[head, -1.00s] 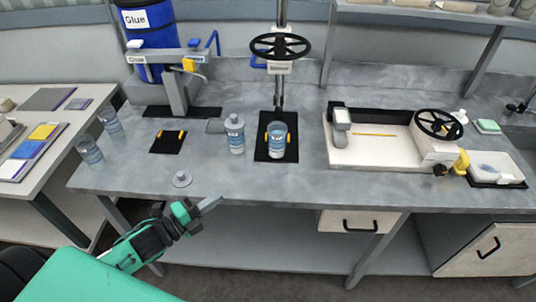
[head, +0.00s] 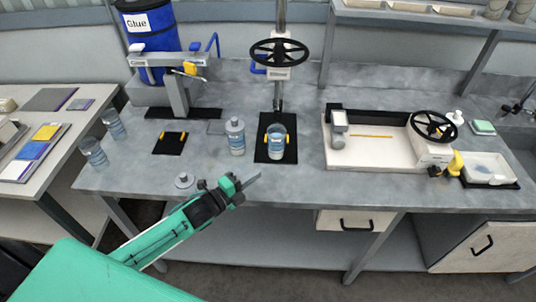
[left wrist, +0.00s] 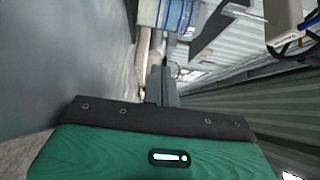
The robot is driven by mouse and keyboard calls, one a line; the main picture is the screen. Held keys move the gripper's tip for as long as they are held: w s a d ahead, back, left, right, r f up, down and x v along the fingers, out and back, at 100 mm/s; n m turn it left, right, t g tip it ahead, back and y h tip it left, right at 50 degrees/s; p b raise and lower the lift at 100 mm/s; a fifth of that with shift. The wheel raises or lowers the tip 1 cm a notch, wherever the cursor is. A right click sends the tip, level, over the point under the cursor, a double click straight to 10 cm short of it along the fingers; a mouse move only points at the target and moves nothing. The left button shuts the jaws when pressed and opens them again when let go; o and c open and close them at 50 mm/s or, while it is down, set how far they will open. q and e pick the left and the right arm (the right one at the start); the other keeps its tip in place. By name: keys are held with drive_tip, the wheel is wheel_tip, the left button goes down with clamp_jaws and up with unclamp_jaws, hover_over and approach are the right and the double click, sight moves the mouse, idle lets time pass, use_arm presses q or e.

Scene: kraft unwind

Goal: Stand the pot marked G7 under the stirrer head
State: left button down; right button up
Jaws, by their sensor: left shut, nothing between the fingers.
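A pot with blue contents (head: 276,143) stands upright on the black base (head: 262,155) of the stirrer, between yellow stops. The stirrer head (head: 279,72), with a black handwheel, is on the post above it. A lidded pot (head: 236,138) stands just left of that base. Two open pots (head: 94,153) and (head: 115,125) stand at the bench's left end. I cannot read G7 on any pot. My left gripper (head: 253,180) is shut and empty at the bench's front edge, apart from the pots; its fingers also show in the left wrist view (left wrist: 161,86).
A loose lid (head: 184,181) lies near the front edge, close to my left gripper. A glue stand (head: 177,95) with a blue drum is at the back left. A black pad (head: 170,144) lies before it. A white tray with a handwheel (head: 375,155) fills the right.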

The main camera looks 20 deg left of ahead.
sight(269, 147)
use_arm(q)
drive_tip(key=p+x, duration=0.1)
drive_tip(key=x, duration=0.5)
drive_tip(key=shift+r+p, duration=0.2)
drive_tip(key=shift+p, duration=0.1)
drive_tip(key=shift+w+a+p, duration=0.15)
drive_tip(key=shift+w+p, duration=0.1)
drive_tip(key=shift+w, duration=0.3)
drive_tip(key=shift+w+a+p, duration=0.15)
drive_tip(key=shift+w+p, duration=0.1)
drive_tip(key=shift+w, duration=0.3)
drive_tip(key=shift+w+a+f, duration=0.1)
drive_tip(key=shift+w+a, duration=0.05)
drive_tip(key=shift+w, duration=0.25)
drive_tip(key=shift+w+a+f, duration=0.1)
drive_tip(key=shift+w, duration=0.35)
drive_tip(key=shift+w+a+f, duration=0.1)
drive_tip(key=shift+w+f, duration=0.05)
drive_tip(key=shift+w, duration=0.15)
drive_tip(key=w+b, duration=0.1)
drive_tip(key=w+a+b, duration=0.1)
drive_tip(key=w, duration=0.1)
drive_tip(key=shift+b, duration=0.3)
drive_tip(key=shift+w, duration=0.45)
